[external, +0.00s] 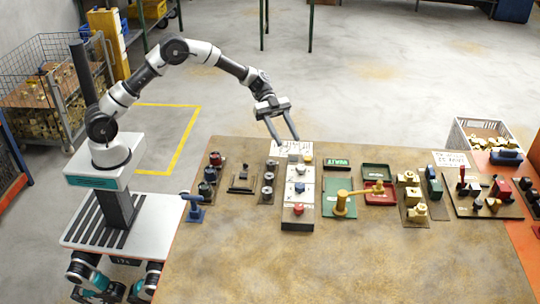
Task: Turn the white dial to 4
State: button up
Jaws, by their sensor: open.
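A light panel (299,222) stands near the middle of the table and carries several small coloured knobs in a column. In this view the fingertips are close to the pale knob. I cannot tell whether they touch anything.
A blue knob (300,187) and a red knob (298,208) sit nearer on the panel. The table's front (330,270) is clear.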

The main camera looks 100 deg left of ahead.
aim_at(301, 166)
jog(key=b+x, duration=0.1)
jog(key=x, duration=1)
jog(key=shift+w+d+f+b, duration=0.1)
jog(key=shift+d+f+b, duration=0.1)
jog(key=shift+b, duration=0.15)
jog(key=c, duration=1)
jog(key=shift+r+n+t+p, duration=0.3)
jog(key=shift+r+p, duration=0.05)
jog(key=shift+p, duration=0.4)
jog(key=shift+c, duration=0.3)
jog(key=shift+f+y, duration=0.15)
jog(key=shift+y, duration=0.15)
jog(key=shift+f, duration=0.15)
jog(key=o, duration=1.1)
jog(key=shift+c, duration=0.2)
jog(key=shift+a, duration=0.1)
jog(key=p+v, duration=0.2)
jog(key=v, duration=1.5)
jog(key=shift+s+p, duration=0.35)
jog(key=shift+s, duration=0.1)
